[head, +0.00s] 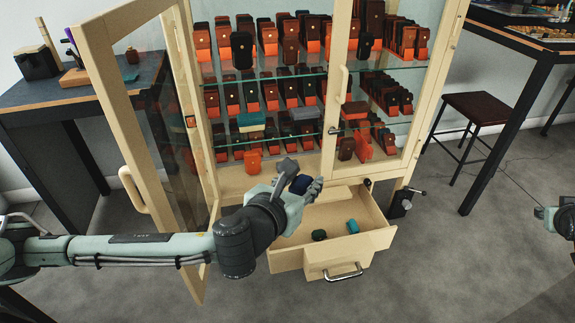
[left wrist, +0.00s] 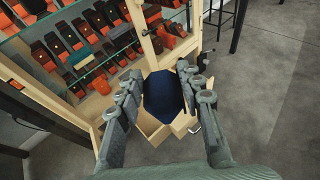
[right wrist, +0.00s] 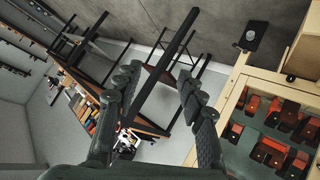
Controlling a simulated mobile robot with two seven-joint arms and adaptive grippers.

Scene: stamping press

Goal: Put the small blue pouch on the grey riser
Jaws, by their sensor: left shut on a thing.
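My left gripper (head: 304,186) is shut on a small dark blue pouch (head: 300,184), held above the open drawer in front of the cabinet. In the left wrist view the pouch (left wrist: 163,96) fills the space between the fingers. A grey block (head: 303,114), which looks like the riser, lies on the lower glass shelf, right of a teal block (head: 251,119); the pouch is below and in front of it, apart from it. My right gripper (right wrist: 158,88) is open and empty in the right wrist view, away from the cabinet.
The left cabinet door (head: 118,110) stands open with its glass toward me. The pulled-out drawer (head: 373,242) holds a dark green item (head: 319,235) and a teal item (head: 352,225). Rows of orange and brown leather cases crowd the shelves. A stool (head: 480,108) stands at right.

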